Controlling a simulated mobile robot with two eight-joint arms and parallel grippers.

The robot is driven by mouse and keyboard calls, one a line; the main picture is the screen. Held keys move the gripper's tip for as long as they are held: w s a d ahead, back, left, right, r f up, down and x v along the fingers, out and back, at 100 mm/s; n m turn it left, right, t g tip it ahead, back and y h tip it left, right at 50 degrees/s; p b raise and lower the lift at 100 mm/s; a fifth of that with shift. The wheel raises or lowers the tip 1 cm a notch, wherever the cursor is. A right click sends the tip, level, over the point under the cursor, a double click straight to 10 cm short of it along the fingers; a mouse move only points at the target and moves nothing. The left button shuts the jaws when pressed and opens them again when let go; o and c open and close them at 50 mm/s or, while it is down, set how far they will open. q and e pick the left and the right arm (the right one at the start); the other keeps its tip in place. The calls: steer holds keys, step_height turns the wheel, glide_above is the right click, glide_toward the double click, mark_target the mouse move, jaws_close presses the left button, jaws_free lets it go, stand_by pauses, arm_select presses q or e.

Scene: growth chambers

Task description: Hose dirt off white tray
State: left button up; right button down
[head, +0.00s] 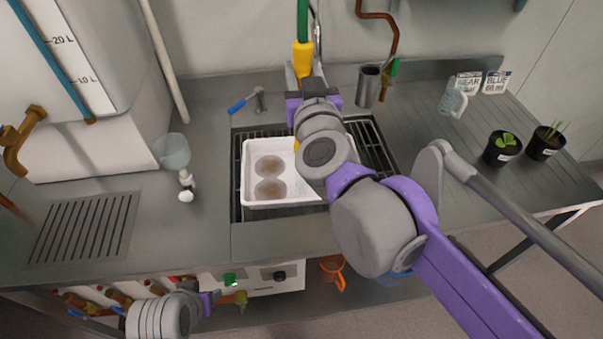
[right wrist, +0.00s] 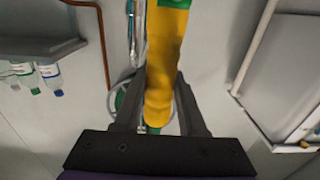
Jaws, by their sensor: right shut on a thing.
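The white tray (head: 252,203) lies in the slatted sink area of the counter, with two round brown dirt patches (head: 269,178) showing on its left part. My right arm covers its right part. My right gripper (head: 303,82) is above the back edge of the sink, shut on the yellow hose nozzle (head: 302,55), which joins a green hose (head: 302,20). The nozzle (right wrist: 166,60) also shows between the fingers in the right wrist view. No water is visible. My left gripper (head: 213,301) is low at the front left, below the counter edge; its jaws are too small to read.
A blue-handled tap (head: 245,102) is left of the sink. A grey metal cup (head: 369,86) stands behind it. A clear beaker (head: 172,151) and a small white bottle (head: 187,179) stand left. Potted plants (head: 502,148) stand on the right counter. An orange jug (head: 333,270) is below.

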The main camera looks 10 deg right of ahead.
steer(key=a, duration=0.8)
steer(key=shift+s, duration=0.15)
steer(key=shift+d, duration=0.1)
stand_by(0.4)
steer(key=w, duration=0.9)
steer(key=shift+w, duration=0.15)
stand_by(0.8)
stand_by(1.1)
